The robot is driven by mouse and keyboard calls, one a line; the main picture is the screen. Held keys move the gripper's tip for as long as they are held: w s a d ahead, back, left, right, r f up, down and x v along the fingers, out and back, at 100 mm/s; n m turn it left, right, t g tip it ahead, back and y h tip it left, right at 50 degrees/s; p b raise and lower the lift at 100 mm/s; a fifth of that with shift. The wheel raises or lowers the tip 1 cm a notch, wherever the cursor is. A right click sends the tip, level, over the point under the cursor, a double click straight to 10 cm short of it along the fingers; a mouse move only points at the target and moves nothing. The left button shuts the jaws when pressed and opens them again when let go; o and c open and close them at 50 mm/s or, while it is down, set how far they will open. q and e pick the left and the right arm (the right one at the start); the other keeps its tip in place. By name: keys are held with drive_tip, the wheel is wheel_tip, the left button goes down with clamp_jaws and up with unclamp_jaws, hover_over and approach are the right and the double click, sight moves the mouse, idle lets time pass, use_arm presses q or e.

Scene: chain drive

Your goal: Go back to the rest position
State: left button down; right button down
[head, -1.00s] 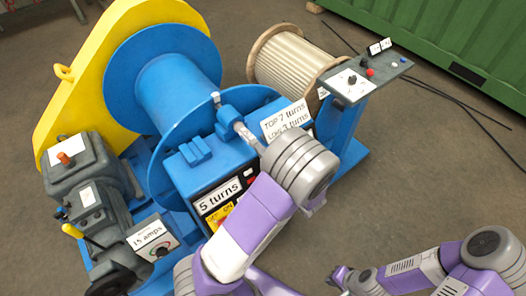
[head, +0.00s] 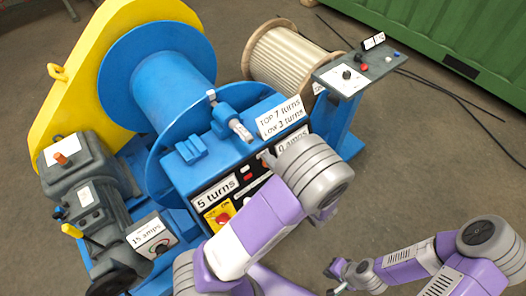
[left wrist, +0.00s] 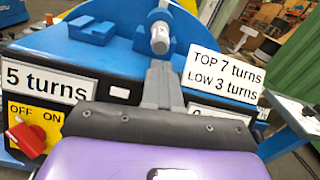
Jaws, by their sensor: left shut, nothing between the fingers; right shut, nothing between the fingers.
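My left gripper (head: 268,158) is shut and empty in front of the blue winch housing (head: 178,174). Its wrist covers part of the front panel. In the left wrist view its two fingers (left wrist: 162,84) are together, pointing at a blue part with a grey metal end (left wrist: 161,38), with nothing between them. That metal end (head: 240,130) shows in the head view just beyond the fingertips, apart from them. My right gripper (head: 337,271) is shut and empty low in the head view, above bare floor.
A blue drum (head: 165,75) with a yellow guard (head: 60,100) stands at the left, by a grey motor (head: 85,180). A wooden rope spool (head: 285,55) and a control stand (head: 345,85) are behind. The floor (head: 440,165) at the right is clear except for black cables (head: 460,100).

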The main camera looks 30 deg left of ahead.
use_arm(q)
drive_tip(key=v, duration=0.4)
drive_tip(key=shift+s+d, duration=0.1)
drive_tip(key=shift+d, duration=0.1)
drive_tip(key=s+a+f+n+g+h, duration=0.35)
drive_tip(key=s+f+g, duration=0.45)
drive_tip(key=f, duration=0.5)
drive_tip(key=s+d+f+n+g+h, duration=0.5)
drive_tip(key=s+f+h, duration=0.4)
drive_tip(key=s+h, duration=0.1)
drive_tip(key=d+f+n+t+h, duration=0.1)
drive_tip(key=d+f+n+h, duration=0.1)
drive_tip(key=d+n+h, duration=0.3)
drive_tip(key=w+d+f+n+t+h, duration=0.1)
drive_tip(key=w+n+t, duration=0.4)
drive_tip(key=n, duration=0.5)
drive_tip(key=shift+w+f+t+h, duration=0.3)
drive_tip(key=shift+w+f+h, duration=0.05)
drive_tip(key=shift+f+h, duration=0.3)
